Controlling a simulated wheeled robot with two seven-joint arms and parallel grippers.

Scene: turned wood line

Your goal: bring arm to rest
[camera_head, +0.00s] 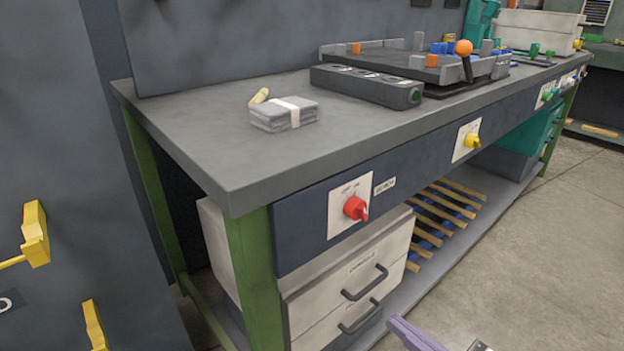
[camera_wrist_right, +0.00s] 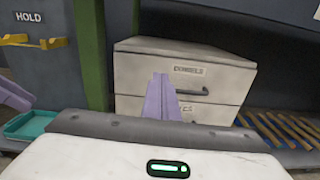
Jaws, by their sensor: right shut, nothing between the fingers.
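My right gripper (camera_head: 398,324) shows at the bottom edge of the head view, a lilac finger low in front of the workbench and apart from it. In the right wrist view its lilac fingers (camera_wrist_right: 161,82) are together with nothing between them, seen against the white drawer unit (camera_wrist_right: 135,75). A lilac piece (camera_wrist_right: 12,96) at the left edge of that view looks like part of my left gripper; its jaws cannot be made out. The left gripper does not show in the head view.
The workbench (camera_head: 190,130) has a red switch (camera_head: 355,208) and a yellow one (camera_head: 472,141) on its front. Yellow hooks (camera_head: 35,234) stick out at left. The floor (camera_head: 540,250) at right is clear.

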